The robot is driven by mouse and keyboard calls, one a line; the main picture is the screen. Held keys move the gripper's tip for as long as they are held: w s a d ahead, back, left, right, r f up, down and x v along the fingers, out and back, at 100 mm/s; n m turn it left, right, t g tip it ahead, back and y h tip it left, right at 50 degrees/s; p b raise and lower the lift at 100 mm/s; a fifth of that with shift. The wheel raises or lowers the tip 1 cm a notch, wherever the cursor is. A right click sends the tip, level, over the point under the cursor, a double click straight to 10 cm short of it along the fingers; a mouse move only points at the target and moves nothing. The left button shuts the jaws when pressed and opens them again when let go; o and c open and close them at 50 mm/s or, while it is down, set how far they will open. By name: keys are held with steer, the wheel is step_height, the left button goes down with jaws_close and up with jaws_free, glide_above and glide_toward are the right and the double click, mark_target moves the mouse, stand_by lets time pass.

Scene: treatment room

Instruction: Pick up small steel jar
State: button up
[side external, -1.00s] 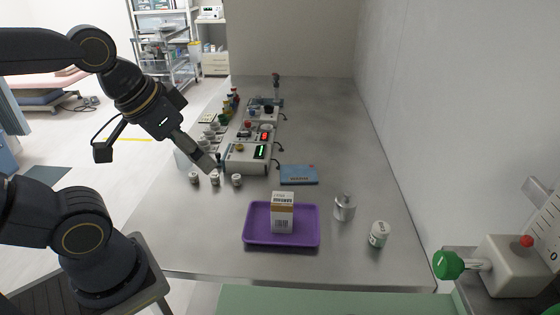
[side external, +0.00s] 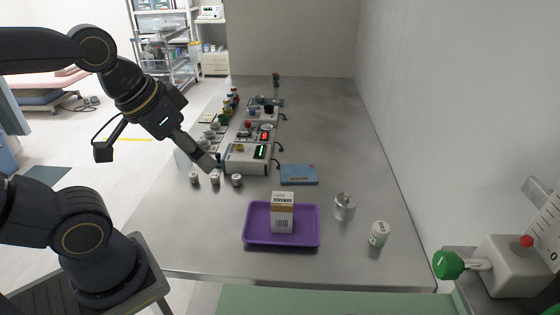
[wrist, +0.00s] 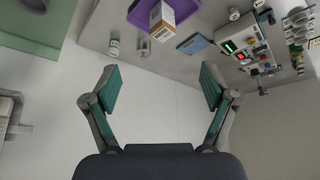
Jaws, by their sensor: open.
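The small steel jar (side external: 345,207) with a knobbed lid stands upright on the steel table, right of the purple tray. In the wrist view, the jar (wrist: 143,47) shows near the top, between the tray and a white bottle. My gripper (side external: 213,163) is at the left side of the table, well away from the jar, near the small vials. In the wrist view, my gripper (wrist: 161,88) is open, with nothing between its fingers.
A purple tray (side external: 253,240) holds an upright carton (side external: 283,212). A white labelled bottle (side external: 379,234) stands right of the jar. A blue box (side external: 299,174) lies behind the tray. Control boxes (side external: 247,158) and small vials (side external: 215,179) stand near my gripper. The table's back right is clear.

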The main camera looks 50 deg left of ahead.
steer(key=shift+o, duration=0.8)
